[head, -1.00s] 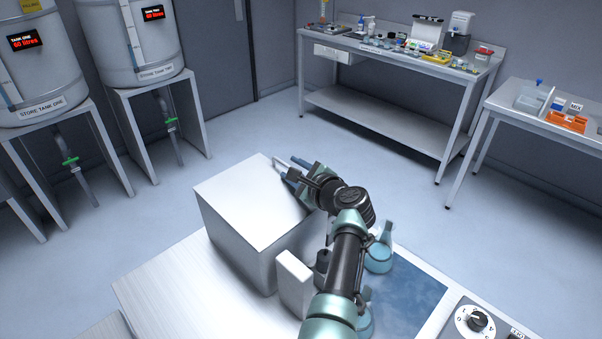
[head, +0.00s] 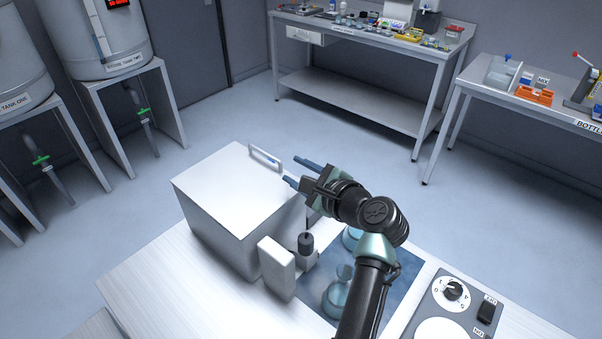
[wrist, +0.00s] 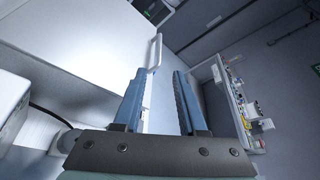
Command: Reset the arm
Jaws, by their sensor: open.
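My gripper (head: 292,170) is open and empty, above the right far edge of a white box (head: 225,190) on the bench. A pale bar handle (head: 265,158) stands at the top edge of the box, just left of the fingertips. In the wrist view my gripper's two blue fingers (wrist: 160,73) are spread apart. The handle (wrist: 155,50) lies beyond the left fingertip there, with nothing held between the fingers. Whether the left finger touches the handle is hard to tell.
Glass flasks (head: 338,293) with blue liquid stand on a blue mat below my arm. A small white block (head: 277,268) stands before the box. A dial panel (head: 453,292) is at the right. Side benches (head: 365,85) and store tanks (head: 95,40) stand back, with open floor between.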

